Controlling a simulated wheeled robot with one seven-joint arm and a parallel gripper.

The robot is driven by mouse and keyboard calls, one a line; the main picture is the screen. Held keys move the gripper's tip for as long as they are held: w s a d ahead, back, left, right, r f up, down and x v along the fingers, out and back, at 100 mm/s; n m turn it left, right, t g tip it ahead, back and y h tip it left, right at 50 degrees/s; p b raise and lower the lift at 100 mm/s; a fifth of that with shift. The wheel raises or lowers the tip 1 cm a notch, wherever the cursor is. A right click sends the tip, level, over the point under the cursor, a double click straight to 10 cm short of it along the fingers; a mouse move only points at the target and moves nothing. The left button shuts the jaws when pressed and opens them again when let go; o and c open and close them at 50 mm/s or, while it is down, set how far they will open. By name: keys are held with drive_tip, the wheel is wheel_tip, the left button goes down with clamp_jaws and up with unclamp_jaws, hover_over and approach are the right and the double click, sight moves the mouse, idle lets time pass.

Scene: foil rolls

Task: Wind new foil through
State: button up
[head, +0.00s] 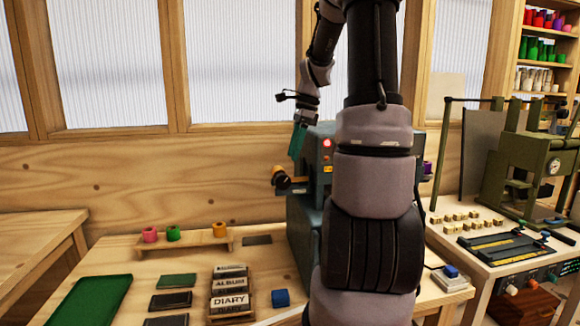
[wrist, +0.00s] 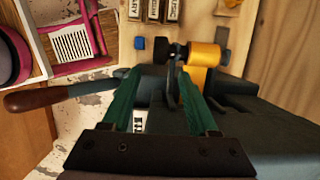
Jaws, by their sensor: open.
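A dark teal press (head: 303,218) stands on the bench, partly hidden behind my arm. Its red lamp (head: 327,143) is lit. A yellow-orange roll (head: 297,182) with a black knob (head: 280,178) sticks out on its left side; in the wrist view the roll (wrist: 204,62) and the knob (wrist: 177,50) lie just beyond my fingertips. My gripper (head: 294,156) has green fingers, open and pointing down, above this roll. In the wrist view, a dark curved part shows between the fingers (wrist: 158,76); I cannot tell whether they touch it.
Pink (head: 150,235), green (head: 173,233) and orange (head: 219,229) rolls sit on a wooden rack. A lever with a brown handle (wrist: 38,97) reaches out left in the wrist view. A green tray (head: 90,300), dark plates and a DIARY type block (head: 231,302) lie on the bench.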

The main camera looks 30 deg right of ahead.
sight(280, 175)
drive_tip(key=shift+v, duration=1)
drive_tip(key=a, duration=0.1)
drive_tip(key=w+a+h, duration=0.1)
drive_tip(key=a, duration=0.1)
drive_tip(key=shift+a+f+g+h, duration=0.1)
drive_tip(key=shift+f+g+h, duration=0.05)
drive_tip(key=shift+g+h, duration=0.15)
drive_tip(key=shift+w+a+h, duration=0.15)
drive_tip(key=shift+a+h, duration=0.45)
drive_tip(key=shift+a, duration=0.1)
wheel_tip(280, 175, down, 11)
drive_tip(key=shift+r, duration=0.15)
clamp_jaws()
